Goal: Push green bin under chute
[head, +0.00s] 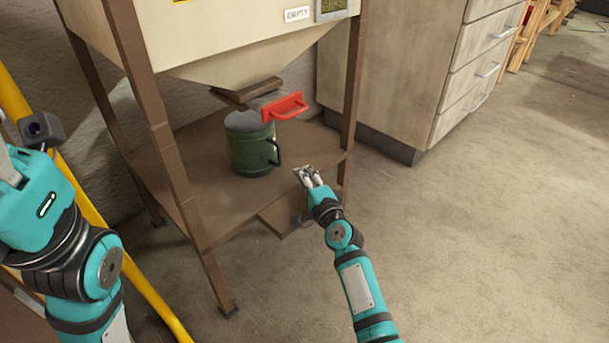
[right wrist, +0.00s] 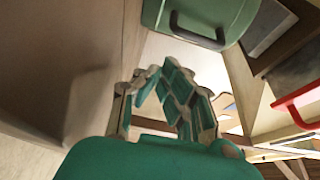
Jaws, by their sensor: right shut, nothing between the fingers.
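The green bin (head: 250,155) stands upright on the brown shelf of the hopper stand, with a dark handle on its right side and a grey top. The chute (head: 228,72) is the cream funnel above, with a slide gate with a red handle (head: 284,107) at its outlet. The bin looks roughly below the outlet; exact alignment cannot be told. My right gripper (head: 308,176) is shut and empty at the shelf's right front edge, apart from the bin. The right wrist view shows the bin (right wrist: 205,14) and its handle beyond my fingers (right wrist: 168,92). My left gripper is not visible.
Brown stand legs (head: 172,165) frame the shelf (head: 210,195). A drawer cabinet (head: 405,70) stands behind right. A yellow rail (head: 85,215) runs down the left. The floor at right is clear.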

